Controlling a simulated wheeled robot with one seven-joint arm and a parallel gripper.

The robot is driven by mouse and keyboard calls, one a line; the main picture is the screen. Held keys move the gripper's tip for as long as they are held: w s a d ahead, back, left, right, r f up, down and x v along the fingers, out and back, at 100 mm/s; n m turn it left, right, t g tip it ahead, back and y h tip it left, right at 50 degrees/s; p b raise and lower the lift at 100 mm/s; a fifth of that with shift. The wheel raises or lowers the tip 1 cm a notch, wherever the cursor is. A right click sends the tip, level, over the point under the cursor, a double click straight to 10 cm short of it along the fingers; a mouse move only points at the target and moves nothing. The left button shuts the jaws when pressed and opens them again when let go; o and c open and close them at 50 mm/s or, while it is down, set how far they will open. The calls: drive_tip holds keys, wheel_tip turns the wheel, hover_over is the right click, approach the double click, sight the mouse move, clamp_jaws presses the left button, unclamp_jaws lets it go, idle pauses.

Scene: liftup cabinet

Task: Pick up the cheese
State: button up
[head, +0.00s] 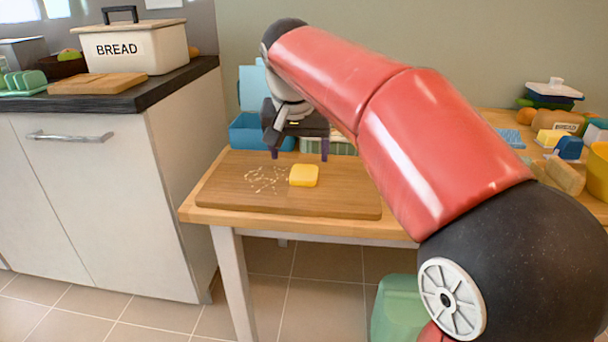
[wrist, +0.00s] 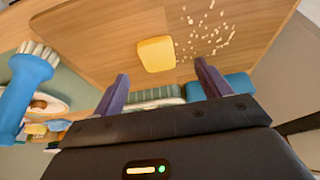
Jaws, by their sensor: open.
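The cheese (head: 303,175) is a small yellow block lying on a wooden cutting board (head: 235,198) on the small table. Pale crumbs (head: 268,180) lie just left of it in the head view. My gripper (head: 299,156) is open and empty, its fingers above the back edge of the board, behind the cheese. In the wrist view the cheese (wrist: 156,54) lies beyond the fingertips of my gripper (wrist: 162,70), roughly between their lines and apart from both.
A blue bin (head: 248,135) and a green striped container (head: 343,147) stand behind the board. A counter with a bread box (head: 135,48) is at the left. Several food items crowd the table's right side. A blue brush (wrist: 28,88) shows in the wrist view.

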sight(304, 172)
drive_tip(key=x, duration=0.6)
drive_tip(key=shift+w+d, duration=0.25)
drive_tip(key=shift+d, duration=0.05)
drive_tip(key=shift+c, duration=0.5)
drive_tip(key=c, duration=1)
